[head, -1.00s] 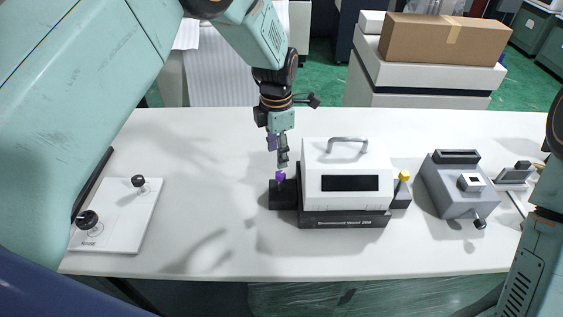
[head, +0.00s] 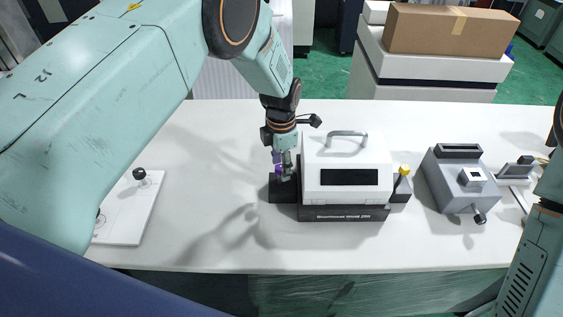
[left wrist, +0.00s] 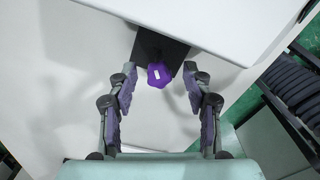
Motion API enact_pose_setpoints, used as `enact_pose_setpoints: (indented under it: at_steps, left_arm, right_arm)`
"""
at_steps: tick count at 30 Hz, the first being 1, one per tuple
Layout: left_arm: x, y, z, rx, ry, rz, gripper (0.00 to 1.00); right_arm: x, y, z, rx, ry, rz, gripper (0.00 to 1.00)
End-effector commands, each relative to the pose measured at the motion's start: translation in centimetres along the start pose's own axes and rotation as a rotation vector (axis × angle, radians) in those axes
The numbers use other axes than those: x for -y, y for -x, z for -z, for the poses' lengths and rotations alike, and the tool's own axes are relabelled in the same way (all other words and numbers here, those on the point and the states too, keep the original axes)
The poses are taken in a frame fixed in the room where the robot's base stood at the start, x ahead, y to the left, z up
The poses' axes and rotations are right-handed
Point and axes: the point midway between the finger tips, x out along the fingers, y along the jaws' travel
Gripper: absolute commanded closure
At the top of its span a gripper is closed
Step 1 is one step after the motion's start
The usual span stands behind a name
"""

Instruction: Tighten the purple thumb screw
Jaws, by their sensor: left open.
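The purple thumb screw (left wrist: 160,76) sits on a black block at the left end of the white-lidded machine (head: 346,178). In the left wrist view it has a small white mark on top and lies between the fingertips. My left gripper (head: 284,170) points down over the black block (head: 277,189); it also shows in the left wrist view (left wrist: 159,72). Its jaws are open, with a gap on both sides of the screw. In the head view the fingers largely hide the screw. My right gripper is not in view; only part of that arm shows at the right edge.
A yellow-topped knob (head: 404,170) stands at the machine's right end. A grey device (head: 459,180) with a crank is further right. A white plate (head: 125,215) with a black knob lies at the left. The white table (head: 200,225) is clear between plate and machine.

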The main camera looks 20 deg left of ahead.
Motion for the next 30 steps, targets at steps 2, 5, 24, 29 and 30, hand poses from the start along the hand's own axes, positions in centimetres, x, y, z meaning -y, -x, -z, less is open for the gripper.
enact_pose_setpoints:
  at_steps: [2,5,24,29,30]
  left_arm:
    - [-0.07,0.00,-0.01,0.000,0.001,0.000,0.50]
    - [-0.13,0.00,-0.06,0.000,0.001,0.000,0.53]
    - [-0.11,0.02,0.00,-0.001,0.001,0.002,1.00]
    - [-0.12,0.02,0.06,-0.003,-0.003,0.002,1.00]
    - [-0.12,0.02,0.06,-0.003,-0.006,0.002,1.00]
  right_arm:
    - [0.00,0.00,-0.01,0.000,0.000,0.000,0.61]
    - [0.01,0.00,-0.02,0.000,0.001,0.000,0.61]
    - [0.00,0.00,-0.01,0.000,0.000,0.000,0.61]
    - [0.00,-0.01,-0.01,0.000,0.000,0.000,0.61]
    - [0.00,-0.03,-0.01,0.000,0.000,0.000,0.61]
